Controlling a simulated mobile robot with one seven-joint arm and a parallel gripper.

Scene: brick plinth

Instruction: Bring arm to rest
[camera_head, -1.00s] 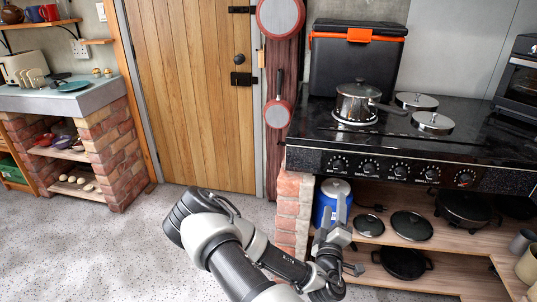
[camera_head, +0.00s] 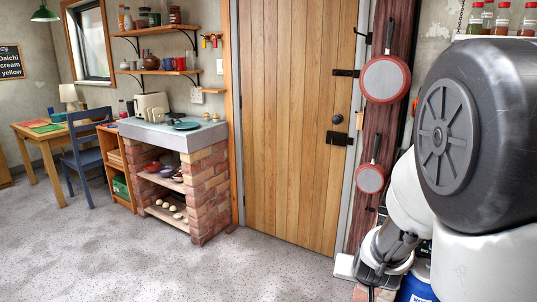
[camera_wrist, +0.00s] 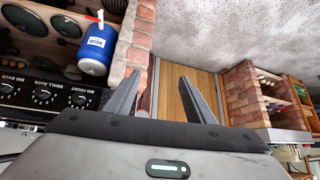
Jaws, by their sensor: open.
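My gripper (camera_wrist: 162,76) shows in the wrist view with its two fingers spread apart and nothing between them. In the head view my arm (camera_head: 455,150) is folded up close to the camera at the right edge. The gripper's fingers cannot be made out clearly there. The wrist view is turned over, with the floor at the top.
A brick plinth (camera_head: 210,192) with a grey top stands left of the wooden door (camera_head: 290,120). Two red-rimmed pans (camera_head: 386,79) hang right of the door. A blue canister (camera_wrist: 97,52) and stove knobs show in the wrist view. The floor (camera_head: 130,265) is clear.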

